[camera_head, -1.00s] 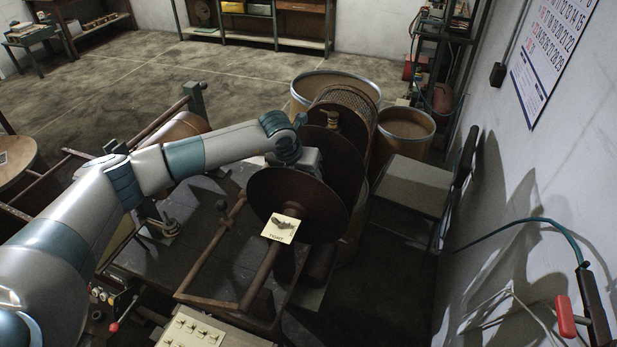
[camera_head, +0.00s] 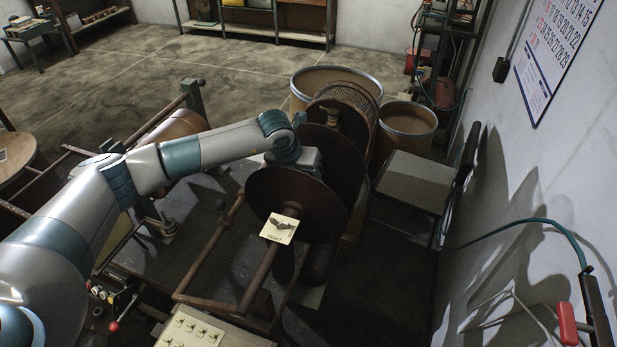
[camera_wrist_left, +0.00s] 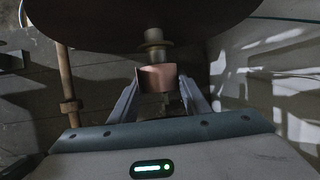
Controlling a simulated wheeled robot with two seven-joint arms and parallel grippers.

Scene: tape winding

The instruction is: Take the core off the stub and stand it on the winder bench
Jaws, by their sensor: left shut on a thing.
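In the left wrist view a short pinkish-brown core (camera_wrist_left: 157,77) sits between the two fingers of my left gripper (camera_wrist_left: 158,92), which is shut on it. A tan flanged stub (camera_wrist_left: 154,42) lies just beyond the core, in line with it, under a large dark disc (camera_wrist_left: 150,14). I cannot tell whether the core is still around the stub. In the head view my left wrist reaches behind the front brown disc (camera_head: 290,192), which hides the fingers and core. The dark bench top (camera_head: 205,215) lies under my left arm. My right gripper is not in view.
A rusty rod frame (camera_head: 205,262) and a paper card (camera_head: 280,228) are in front of the disc. A switch panel (camera_head: 188,330) is at the front. The wall bounds the right side.

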